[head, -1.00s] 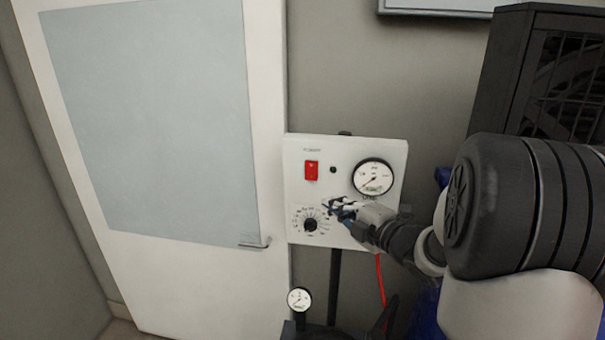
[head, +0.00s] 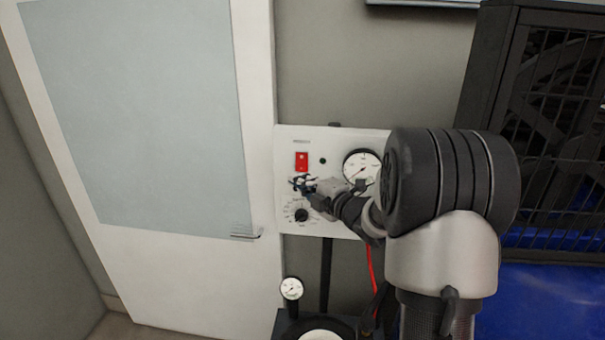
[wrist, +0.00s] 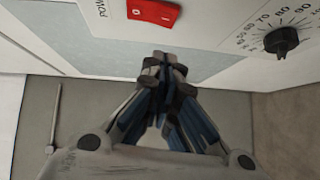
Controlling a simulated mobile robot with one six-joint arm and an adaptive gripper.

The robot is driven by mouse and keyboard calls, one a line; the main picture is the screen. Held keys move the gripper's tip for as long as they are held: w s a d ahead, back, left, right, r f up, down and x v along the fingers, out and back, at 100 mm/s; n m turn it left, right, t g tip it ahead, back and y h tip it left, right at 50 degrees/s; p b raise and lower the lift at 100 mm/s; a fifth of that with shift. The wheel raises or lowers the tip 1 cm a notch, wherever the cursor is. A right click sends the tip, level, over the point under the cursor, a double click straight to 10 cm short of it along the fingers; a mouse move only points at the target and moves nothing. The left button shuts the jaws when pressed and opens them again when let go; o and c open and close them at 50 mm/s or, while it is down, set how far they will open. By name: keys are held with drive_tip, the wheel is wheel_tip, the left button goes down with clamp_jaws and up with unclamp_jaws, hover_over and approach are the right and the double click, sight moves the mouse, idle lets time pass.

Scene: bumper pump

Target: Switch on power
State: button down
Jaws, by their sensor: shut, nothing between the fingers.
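The red power switch (head: 301,161) sits at the upper left of a white control panel (head: 345,223). In the wrist view the red switch (wrist: 153,12) shows at the top, marked with O and I, with part of the word "POWER" beside it. My gripper (head: 299,184) is in front of the panel, just below the switch and above the black dial. In the wrist view its fingertips (wrist: 164,58) are together and empty, with the switch a little beyond them. I cannot tell whether the fingertips touch the panel.
A black dial (head: 301,215) with a number scale is below my gripper; it also shows in the wrist view (wrist: 281,41). A round gauge (head: 360,164) is right of the switch, partly behind my arm. A small dark indicator (head: 322,161) sits between them. A white door (head: 262,120) stands left.

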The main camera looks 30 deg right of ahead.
sight(302, 162)
drive_tip(key=w, duration=0.1)
drive_tip(key=w+d, duration=0.1)
drive_tip(key=w+d+p, duration=0.1)
drive_tip(key=shift+w+f, duration=0.25)
drive_tip(key=shift+d+f+b, duration=0.15)
drive_tip(key=shift+b, duration=0.35)
